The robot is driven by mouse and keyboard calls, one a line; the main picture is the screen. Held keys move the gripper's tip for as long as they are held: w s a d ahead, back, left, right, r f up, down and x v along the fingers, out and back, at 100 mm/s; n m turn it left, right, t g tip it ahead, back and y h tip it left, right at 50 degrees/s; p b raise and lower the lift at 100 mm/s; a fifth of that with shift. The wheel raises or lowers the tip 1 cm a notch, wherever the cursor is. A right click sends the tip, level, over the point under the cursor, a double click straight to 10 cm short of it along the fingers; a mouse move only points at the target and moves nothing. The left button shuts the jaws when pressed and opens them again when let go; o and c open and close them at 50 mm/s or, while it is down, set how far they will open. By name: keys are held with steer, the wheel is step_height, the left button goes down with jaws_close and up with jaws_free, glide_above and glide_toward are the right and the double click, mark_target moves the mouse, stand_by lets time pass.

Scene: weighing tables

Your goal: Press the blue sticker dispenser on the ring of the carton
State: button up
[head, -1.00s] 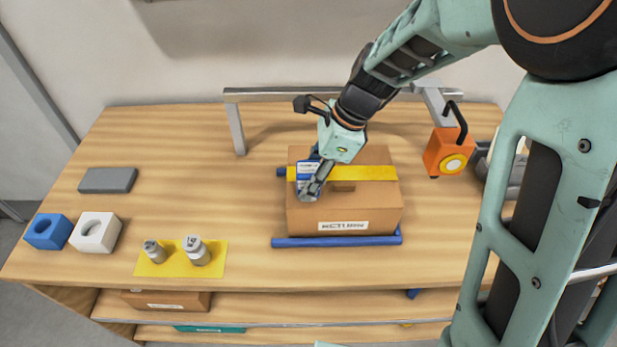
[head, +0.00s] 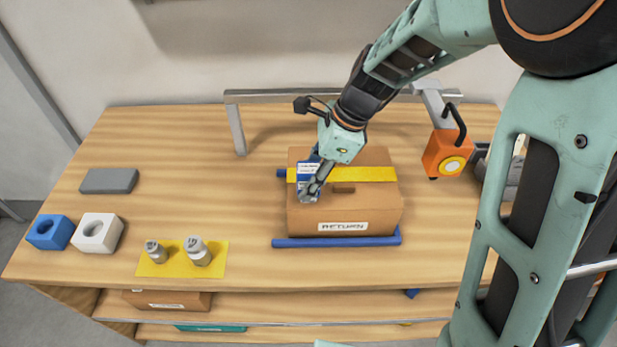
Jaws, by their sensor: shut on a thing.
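The brown carton (head: 370,215) sits on the wooden table, with a yellow band across its top and a white RETURN label on its front. My gripper (head: 309,191) points down over the carton's left part. It is shut on a small blue thing with a white label, which looks like the blue sticker dispenser (head: 307,168). The dispenser is at the carton's top; I cannot tell whether it touches. No ring shows on the carton; it may be hidden under the gripper and dispenser.
Blue rails (head: 338,242) edge the carton. A blue block (head: 38,240) and a white block (head: 83,243), each with a round hole, stand at left. Two metal weights stand on a yellow mat (head: 182,271). A grey slab (head: 109,181) lies behind. An orange device (head: 436,146) hangs at right.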

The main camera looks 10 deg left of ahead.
mark_target(306, 168)
steer(key=shift+r+p, duration=1.85)
steer(key=shift+r, duration=1.45)
steer(key=shift+s, duration=0.1)
